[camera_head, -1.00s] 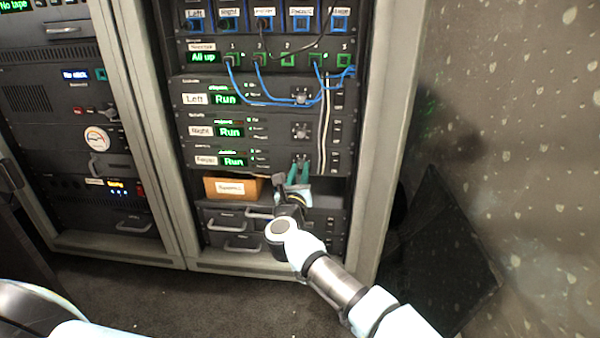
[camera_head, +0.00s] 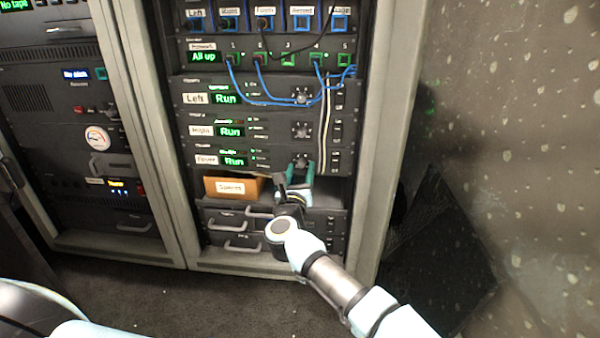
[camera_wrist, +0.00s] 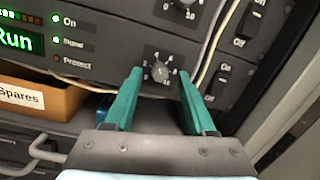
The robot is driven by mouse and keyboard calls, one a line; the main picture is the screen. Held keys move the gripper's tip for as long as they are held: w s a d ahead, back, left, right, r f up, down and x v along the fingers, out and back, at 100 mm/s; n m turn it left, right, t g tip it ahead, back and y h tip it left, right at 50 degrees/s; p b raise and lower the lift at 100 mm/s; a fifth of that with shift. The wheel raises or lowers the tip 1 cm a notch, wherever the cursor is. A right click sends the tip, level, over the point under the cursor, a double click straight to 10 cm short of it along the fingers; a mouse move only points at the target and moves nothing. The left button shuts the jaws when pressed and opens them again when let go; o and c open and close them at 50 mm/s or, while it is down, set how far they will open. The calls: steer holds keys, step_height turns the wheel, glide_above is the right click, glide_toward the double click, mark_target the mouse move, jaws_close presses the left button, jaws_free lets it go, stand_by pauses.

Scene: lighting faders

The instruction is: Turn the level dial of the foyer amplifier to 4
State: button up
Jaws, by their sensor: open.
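The foyer amplifier (camera_head: 243,160) is the lowest of three amplifier units in the rack, with a green "Run" display. Its level dial (camera_wrist: 159,72) is a dark round knob on a numbered scale. The exact setting is too small to read surely. My gripper (camera_wrist: 157,76) is open, with one green finger on each side of the dial; I cannot tell whether either touches it. In the head view my gripper (camera_head: 300,170) is at the dial and partly hides it.
The right amplifier's dial (camera_head: 301,130) is just above. White cables (camera_wrist: 212,45) run past the right finger. On/off switches (camera_wrist: 216,82) are at right. A "Spares" box (camera_head: 232,187) sits on the shelf below left. Blue cables (camera_head: 280,98) hang higher up.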

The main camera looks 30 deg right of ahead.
steer(key=p+v, duration=0.1)
steer(key=v, duration=0.9)
steer(key=shift+s+a+p, duration=0.25)
steer(key=shift+s+p, duration=0.05)
steer(key=shift+p, duration=0.05)
steer(key=shift+f, duration=0.1)
